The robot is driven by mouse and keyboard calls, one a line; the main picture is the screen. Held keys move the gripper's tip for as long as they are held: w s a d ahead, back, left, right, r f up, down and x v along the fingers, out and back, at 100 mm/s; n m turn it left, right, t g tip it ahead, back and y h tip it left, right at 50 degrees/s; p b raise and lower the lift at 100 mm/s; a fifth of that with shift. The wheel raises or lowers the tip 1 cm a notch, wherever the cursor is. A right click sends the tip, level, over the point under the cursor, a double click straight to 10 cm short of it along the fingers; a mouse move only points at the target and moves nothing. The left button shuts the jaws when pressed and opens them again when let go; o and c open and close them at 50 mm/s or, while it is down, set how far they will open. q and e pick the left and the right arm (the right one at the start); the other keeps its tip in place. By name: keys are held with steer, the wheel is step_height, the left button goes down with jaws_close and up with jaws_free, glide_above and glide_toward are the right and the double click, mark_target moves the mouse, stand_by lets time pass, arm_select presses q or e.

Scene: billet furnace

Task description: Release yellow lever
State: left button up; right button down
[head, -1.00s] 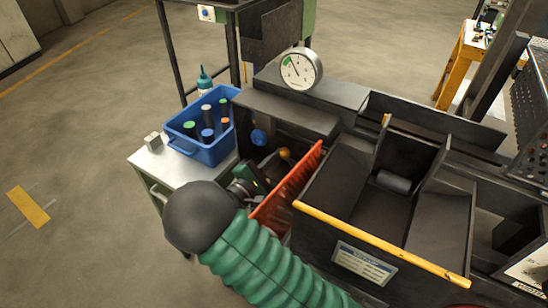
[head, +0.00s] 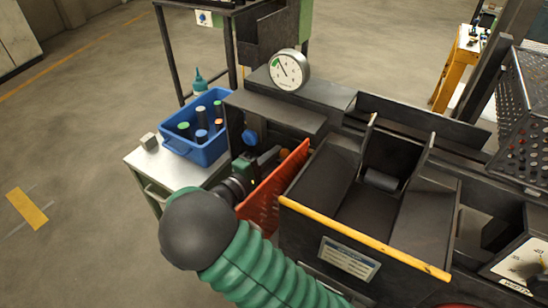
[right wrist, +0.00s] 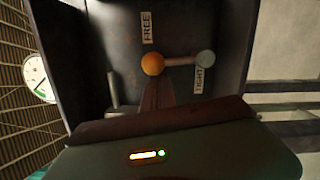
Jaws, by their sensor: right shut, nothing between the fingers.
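The lever shows in the right wrist view as an orange-yellow ball knob (right wrist: 152,64) on a short rod running to a grey round end (right wrist: 205,58). A FREE label (right wrist: 147,27) is above the knob, and a TIGHT label (right wrist: 199,80) is beside the grey end. My right gripper (head: 266,163) is inside the dark recess behind the orange-red panel, close to the lever. In the right wrist view its shut, empty fingers (right wrist: 157,88) point at the knob; I cannot tell whether they touch it. My left gripper is not in view.
The orange-red perforated panel (head: 275,192) stands close beside my right gripper. A blue knob (head: 250,137) is on the recess wall. A dial gauge (head: 290,69) sits above. A blue bin (head: 180,148) with several bottles stands on the cart at left. A yellow-edged chute (head: 365,239) is at right.

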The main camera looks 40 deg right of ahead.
steer(key=shift+s+r+m, duration=0.2)
steer(key=shift+s+m, duration=0.1)
steer(key=shift+m, duration=0.2)
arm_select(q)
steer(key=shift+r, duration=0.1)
arm_select(e)
steer(key=shift+s, duration=0.1)
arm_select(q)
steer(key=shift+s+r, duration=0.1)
arm_select(e)
steer(key=shift+s+d+r, duration=0.1)
steer(key=shift+s+d, duration=0.05)
steer(key=shift+s, duration=0.05)
